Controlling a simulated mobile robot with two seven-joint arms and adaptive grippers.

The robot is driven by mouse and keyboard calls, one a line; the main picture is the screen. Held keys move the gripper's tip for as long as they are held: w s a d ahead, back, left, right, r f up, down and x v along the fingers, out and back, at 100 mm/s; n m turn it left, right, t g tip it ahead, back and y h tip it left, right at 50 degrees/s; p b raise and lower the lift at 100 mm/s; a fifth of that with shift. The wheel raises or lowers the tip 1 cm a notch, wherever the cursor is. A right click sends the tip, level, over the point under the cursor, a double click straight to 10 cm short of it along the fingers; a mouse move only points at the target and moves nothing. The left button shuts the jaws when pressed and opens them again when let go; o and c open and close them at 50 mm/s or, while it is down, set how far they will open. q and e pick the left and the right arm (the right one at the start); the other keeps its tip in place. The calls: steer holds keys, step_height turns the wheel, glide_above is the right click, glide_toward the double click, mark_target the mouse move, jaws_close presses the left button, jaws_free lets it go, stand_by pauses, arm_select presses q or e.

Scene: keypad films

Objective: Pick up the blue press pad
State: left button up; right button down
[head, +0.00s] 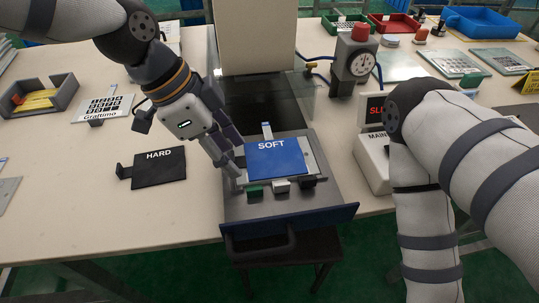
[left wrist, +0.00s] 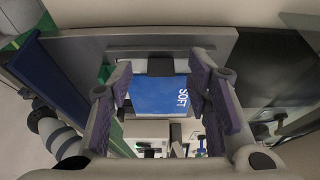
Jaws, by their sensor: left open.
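The blue press pad (head: 277,161), lettered SOFT, lies on a light plate on the grey pulled-out drawer (head: 315,201) of the press. It also shows in the left wrist view (left wrist: 158,96), between my purple-padded fingers. My left gripper (head: 237,163) is open, at the left edge of the pad in the head view. In the left wrist view the left gripper's (left wrist: 160,82) fingers stand on either side of the pad; I cannot tell whether they touch it. My right arm reaches in from the right, but its gripper is out of view.
A black pad (head: 158,171) lettered HARD lies left of the drawer. A Graftimo keypad film (head: 102,106) and a grey tray (head: 38,97) are farther left. A dial gauge (head: 354,62) stands behind, right.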

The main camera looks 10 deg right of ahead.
arm_select(q)
jaws_close()
steer(key=shift+r, duration=0.1)
